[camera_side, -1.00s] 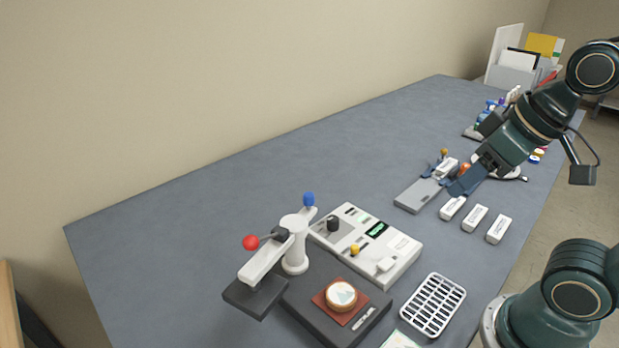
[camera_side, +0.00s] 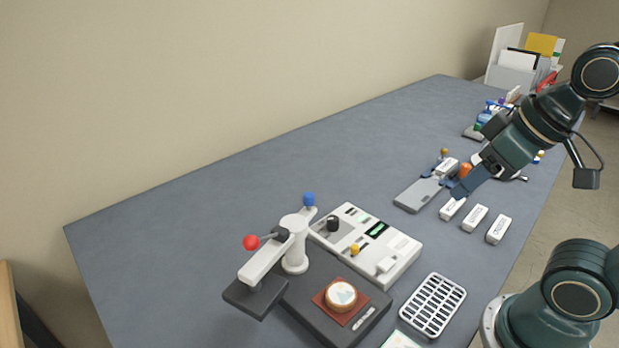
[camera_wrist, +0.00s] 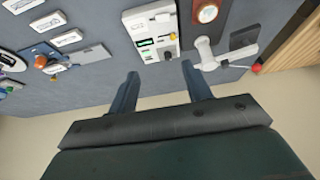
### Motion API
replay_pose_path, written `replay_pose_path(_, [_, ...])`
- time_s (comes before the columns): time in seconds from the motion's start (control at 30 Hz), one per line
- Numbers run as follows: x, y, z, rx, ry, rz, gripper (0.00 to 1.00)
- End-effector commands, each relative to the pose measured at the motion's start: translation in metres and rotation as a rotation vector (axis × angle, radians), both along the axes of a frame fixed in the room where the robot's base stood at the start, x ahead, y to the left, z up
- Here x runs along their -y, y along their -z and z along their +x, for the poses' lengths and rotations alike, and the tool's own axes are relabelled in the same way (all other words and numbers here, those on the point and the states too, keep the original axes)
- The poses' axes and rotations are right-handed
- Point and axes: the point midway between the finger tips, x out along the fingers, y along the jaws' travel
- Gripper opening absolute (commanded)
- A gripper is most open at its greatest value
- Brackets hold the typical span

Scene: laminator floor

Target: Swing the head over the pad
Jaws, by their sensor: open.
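The swing head (camera_side: 258,292) is a dark flat plate under a white arm on a white post (camera_side: 293,250). In the side view it hangs left of the dark base, off to the side of the pad. A red ball (camera_side: 251,242) and a blue ball (camera_side: 309,199) show by the arm. The brown-red pad (camera_side: 325,306) lies on the dark base with a round disc (camera_side: 341,295) on it. My gripper (camera_side: 457,193) is well to the right of the press, above the white blocks. The wrist view shows its two fingers (camera_wrist: 160,82) apart and nothing between them.
A white control box (camera_side: 400,258) with knobs stands right behind the base. A white grid rack (camera_side: 433,305), white blocks (camera_side: 475,217) and a grey fixture (camera_side: 415,195) lie to the right. The table's left and back are clear.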

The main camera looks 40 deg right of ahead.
Motion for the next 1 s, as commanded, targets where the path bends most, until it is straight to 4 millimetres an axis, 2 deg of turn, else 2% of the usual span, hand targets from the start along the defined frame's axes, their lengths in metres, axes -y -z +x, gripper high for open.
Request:
replay_pose_path(0.2, [0.0, 0.0, 0.0, 0.0, 0.0, 0.0, 0.49])
replay_pose_path(0.27, [0.0, 0.0, 0.0, 0.0, 0.0, 0.0, 0.43])
replay_pose_path(0.37, [-0.001, -0.001, 0.001, -0.001, -0.005, -0.001, 0.43])
replay_pose_path(0.57, [-0.005, -0.008, 0.014, -0.015, -0.06, -0.008, 0.43])
replay_pose_path(0.77, [-0.016, -0.021, 0.043, -0.045, -0.194, -0.025, 0.43])
replay_pose_path(1.0, [-0.029, -0.035, 0.092, -0.078, -0.406, -0.043, 0.43])
